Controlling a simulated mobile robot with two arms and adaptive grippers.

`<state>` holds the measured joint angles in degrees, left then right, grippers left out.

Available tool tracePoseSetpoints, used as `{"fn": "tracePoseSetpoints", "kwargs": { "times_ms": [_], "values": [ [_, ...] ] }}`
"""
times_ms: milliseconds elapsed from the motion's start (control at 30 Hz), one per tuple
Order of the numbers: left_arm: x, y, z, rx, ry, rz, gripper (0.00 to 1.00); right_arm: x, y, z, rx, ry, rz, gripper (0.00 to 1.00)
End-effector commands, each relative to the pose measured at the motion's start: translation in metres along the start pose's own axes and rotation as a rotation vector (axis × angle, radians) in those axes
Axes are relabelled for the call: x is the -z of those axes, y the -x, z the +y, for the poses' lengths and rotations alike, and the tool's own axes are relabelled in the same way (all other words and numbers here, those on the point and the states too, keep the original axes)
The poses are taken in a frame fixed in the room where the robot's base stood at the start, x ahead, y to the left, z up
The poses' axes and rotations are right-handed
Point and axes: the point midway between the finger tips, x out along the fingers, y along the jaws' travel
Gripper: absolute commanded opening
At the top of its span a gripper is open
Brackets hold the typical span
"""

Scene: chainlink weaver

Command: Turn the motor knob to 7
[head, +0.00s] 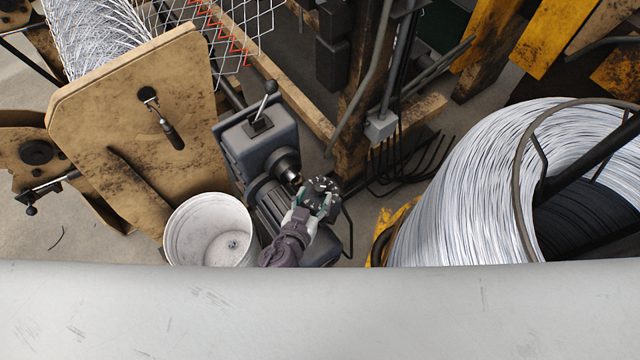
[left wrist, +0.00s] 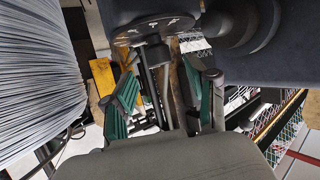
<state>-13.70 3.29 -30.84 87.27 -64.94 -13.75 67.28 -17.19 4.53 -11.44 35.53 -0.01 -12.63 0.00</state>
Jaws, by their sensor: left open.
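The motor knob (head: 323,187) is a dark, round, lobed knob on the grey motor unit (head: 275,200) in the middle of the head view. In the left wrist view the knob (left wrist: 152,30) shows as a dark disc with small white marks at the top. I cannot read its setting. My left gripper (head: 312,206) is at the knob's near side in the head view. In the left wrist view its two green-padded fingers (left wrist: 165,75) are apart, just below the disc. I cannot tell whether they touch it. My right gripper is not in view.
A white bucket (head: 210,228) stands left of the motor. A large coil of silvery wire (head: 470,185) is at the right. A worn tan plate (head: 140,110) with a crank handle is at the left. A grey lever box (head: 258,135) sits behind the motor.

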Motion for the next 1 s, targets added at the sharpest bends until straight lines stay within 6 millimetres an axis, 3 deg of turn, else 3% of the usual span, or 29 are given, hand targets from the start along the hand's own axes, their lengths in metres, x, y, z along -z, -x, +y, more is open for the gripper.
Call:
{"fn": "tracePoseSetpoints", "kwargs": {
  "times_ms": [100, 300, 700, 1000],
  "values": [
    [0.000, -0.024, 0.000, 0.000, -0.002, 0.002, 0.57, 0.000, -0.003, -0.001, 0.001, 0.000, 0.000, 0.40],
    [0.000, -0.047, 0.000, 0.000, 0.001, 0.001, 0.57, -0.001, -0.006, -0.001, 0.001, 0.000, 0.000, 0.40],
    [0.000, -0.053, 0.000, 0.000, 0.001, 0.000, 0.56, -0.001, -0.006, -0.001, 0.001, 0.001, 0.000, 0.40],
    [0.000, -0.053, 0.000, 0.000, 0.001, 0.000, 0.06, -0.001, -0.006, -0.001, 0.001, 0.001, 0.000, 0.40]
  ]
}}
